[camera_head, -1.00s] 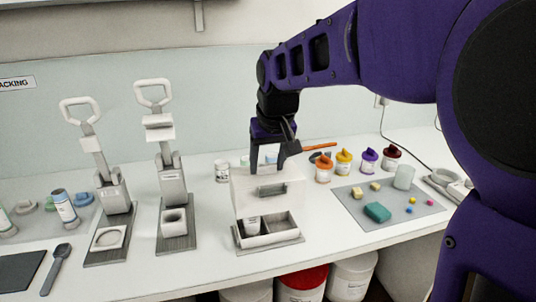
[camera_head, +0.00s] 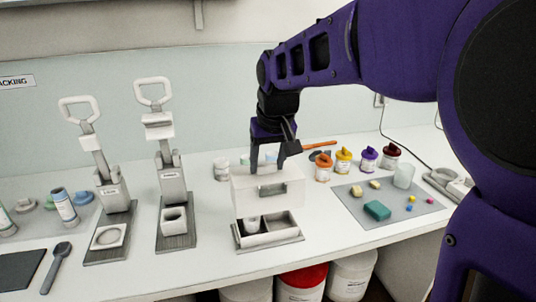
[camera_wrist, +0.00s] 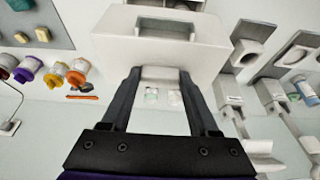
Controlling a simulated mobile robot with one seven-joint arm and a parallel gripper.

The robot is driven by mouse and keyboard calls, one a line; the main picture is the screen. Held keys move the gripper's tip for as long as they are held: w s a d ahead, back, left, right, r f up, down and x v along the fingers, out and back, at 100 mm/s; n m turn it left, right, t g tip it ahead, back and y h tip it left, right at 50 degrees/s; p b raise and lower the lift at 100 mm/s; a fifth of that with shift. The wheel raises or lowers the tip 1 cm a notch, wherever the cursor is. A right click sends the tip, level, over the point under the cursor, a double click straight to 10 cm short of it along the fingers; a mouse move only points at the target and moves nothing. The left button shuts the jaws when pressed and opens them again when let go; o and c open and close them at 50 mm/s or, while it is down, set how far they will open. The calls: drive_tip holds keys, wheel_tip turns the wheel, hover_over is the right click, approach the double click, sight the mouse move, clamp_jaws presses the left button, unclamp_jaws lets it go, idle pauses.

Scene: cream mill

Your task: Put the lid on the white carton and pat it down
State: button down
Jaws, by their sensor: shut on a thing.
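The lid (camera_head: 258,192) is a deep white box shape with a grey slot in its front face. It also shows at the top of the wrist view (camera_wrist: 105,48). My gripper (camera_head: 268,170) points down from above and is shut on the lid's top part; the fingers also show in the wrist view (camera_wrist: 160,75). The white carton (camera_head: 270,239) is low and open, with compartments, below the lid in the head view. A small white cup (camera_head: 252,225) stands in its left compartment. The lid hides the carton's back, and I cannot tell the gap between them.
Two lever presses (camera_head: 112,190) (camera_head: 172,185) stand to the left. Several lidded jars (camera_head: 323,167) stand behind and to the right. A grey mat (camera_head: 415,215) with a teal block (camera_head: 377,210) lies to the right. The counter's front edge is close to the carton.

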sight(267, 174)
drive_tip(key=shift+f, duration=0.2)
drive_tip(key=shift+f+b, duration=1.05)
drive_tip(key=shift+f, duration=0.3)
drive_tip(key=shift+f, duration=0.1)
drive_tip(key=shift+f+b, duration=1.05)
drive_tip(key=shift+f, duration=0.3)
drive_tip(key=shift+f, duration=0.25)
idle(0.7)
drive_tip(key=shift+f, duration=0.25)
drive_tip(key=shift+f+b, duration=0.35)
drive_tip(key=shift+b, duration=0.1)
idle(0.5)
drive_tip(key=shift+c, duration=0.3)
unclamp_jaws()
